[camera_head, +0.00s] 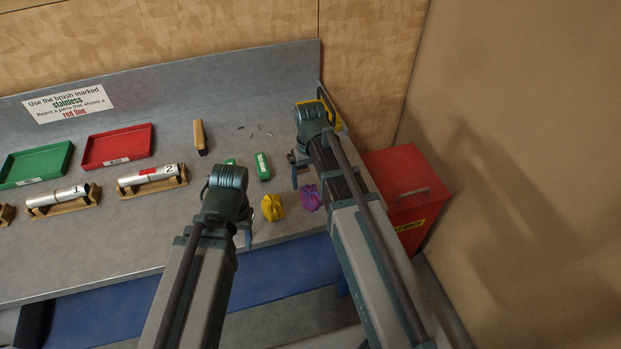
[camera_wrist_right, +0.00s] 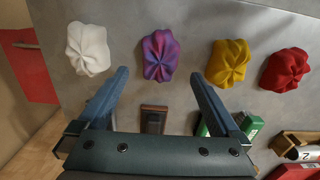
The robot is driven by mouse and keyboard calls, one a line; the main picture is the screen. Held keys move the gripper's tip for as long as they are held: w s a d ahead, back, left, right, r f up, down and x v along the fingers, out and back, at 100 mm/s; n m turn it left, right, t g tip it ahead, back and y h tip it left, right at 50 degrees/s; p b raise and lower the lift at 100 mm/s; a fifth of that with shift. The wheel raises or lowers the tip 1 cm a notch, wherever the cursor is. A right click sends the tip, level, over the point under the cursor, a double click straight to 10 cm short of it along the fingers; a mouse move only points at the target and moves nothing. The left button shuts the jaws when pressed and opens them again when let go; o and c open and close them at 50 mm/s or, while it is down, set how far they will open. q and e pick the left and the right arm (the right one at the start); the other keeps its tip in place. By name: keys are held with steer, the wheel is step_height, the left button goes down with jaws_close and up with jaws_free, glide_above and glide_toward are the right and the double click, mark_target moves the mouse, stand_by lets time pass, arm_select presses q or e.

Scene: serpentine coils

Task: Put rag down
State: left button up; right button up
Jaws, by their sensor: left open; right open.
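Several bunched rags lie in a row on the grey bench (camera_head: 130,240). In the right wrist view they are a white rag (camera_wrist_right: 89,49), a purple rag (camera_wrist_right: 160,55), a yellow rag (camera_wrist_right: 230,62) and a red rag (camera_wrist_right: 285,70). The head view shows the yellow rag (camera_head: 273,208) and purple rag (camera_head: 311,197); my arms seem to hide the others. My right gripper (camera_wrist_right: 158,76) is open with nothing held; the purple rag lies beyond its fingertips, apart from them. My left gripper (camera_head: 243,232) is left of the yellow rag, open; its inside is mostly hidden.
A red lidded bin (camera_head: 402,190) stands right of the bench. Green tray (camera_head: 36,166), red tray (camera_head: 117,146), and tubes marked 1 (camera_head: 58,197) and 2 (camera_head: 150,175) on stands are at left. A brush (camera_head: 200,137) and green box (camera_head: 262,167) lie behind my grippers.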

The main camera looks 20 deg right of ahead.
mark_target(310, 190)
step_height(310, 190, up, 6)
steer(key=p, duration=0.5)
arm_select(q)
step_height(310, 190, up, 6)
steer(key=shift+f, duration=0.1)
arm_select(e)
steer(key=s+a+n, duration=0.1)
steer(key=s+a, duration=0.4)
steer(key=s, duration=0.2)
steer(key=s+a+n+h, duration=0.1)
steer(key=s+a+n, duration=0.1)
steer(key=s+a, duration=0.3)
steer(key=s, duration=0.2)
steer(key=shift+s+a, duration=0.25)
steer(key=shift+s, duration=0.15)
arm_select(q)
step_height(310, 190, down, 6)
steer(key=b, duration=0.6)
arm_select(e)
step_height(310, 190, down, 6)
steer(key=shift+r, duration=0.1)
